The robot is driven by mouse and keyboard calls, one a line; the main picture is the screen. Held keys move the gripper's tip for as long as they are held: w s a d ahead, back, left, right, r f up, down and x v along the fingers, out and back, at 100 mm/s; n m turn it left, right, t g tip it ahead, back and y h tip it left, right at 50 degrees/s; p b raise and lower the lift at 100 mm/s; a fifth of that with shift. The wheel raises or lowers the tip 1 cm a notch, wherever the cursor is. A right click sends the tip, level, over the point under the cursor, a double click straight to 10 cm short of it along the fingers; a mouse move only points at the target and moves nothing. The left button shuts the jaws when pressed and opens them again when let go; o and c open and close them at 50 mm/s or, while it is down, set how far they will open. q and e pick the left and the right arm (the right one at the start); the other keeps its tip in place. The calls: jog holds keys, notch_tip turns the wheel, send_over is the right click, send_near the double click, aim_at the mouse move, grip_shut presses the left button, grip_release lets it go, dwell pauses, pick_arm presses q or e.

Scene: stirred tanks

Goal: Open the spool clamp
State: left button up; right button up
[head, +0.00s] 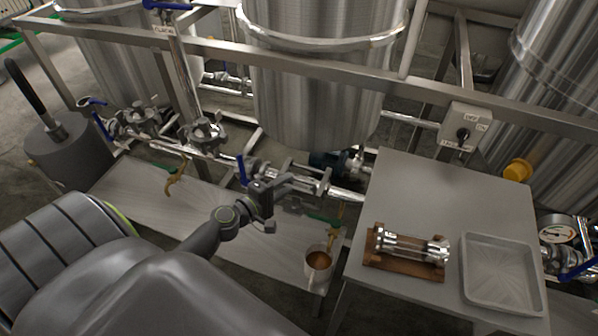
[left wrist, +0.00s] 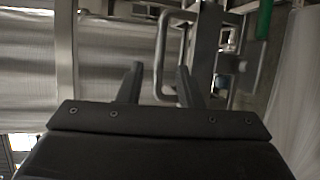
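My left gripper (head: 287,184) reaches from the lower left to the pipe run (head: 340,192) under the middle tank. In the left wrist view its two fingers (left wrist: 158,88) are apart, with a thin bent metal bar (left wrist: 162,50) seen beyond and between them. I cannot tell whether it touches the bar. Round metal clamp-like fittings (head: 203,134) sit on the pipe to the left of the gripper. Which fitting is the spool clamp is not clear; part of the pipe is hidden behind the gripper. My right gripper is not in view.
A grey table (head: 420,185) at right holds a glass-and-metal spool on a wooden cradle (head: 405,265) and an empty tray (head: 467,262). A cup of brown liquid (head: 318,272) stands on the low bench (head: 275,240). A frame rail (head: 330,62) crosses above the pipe.

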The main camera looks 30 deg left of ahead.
pick_arm(q)
jog(key=x, duration=0.6)
jog(key=shift+w, duration=0.15)
grip_shut()
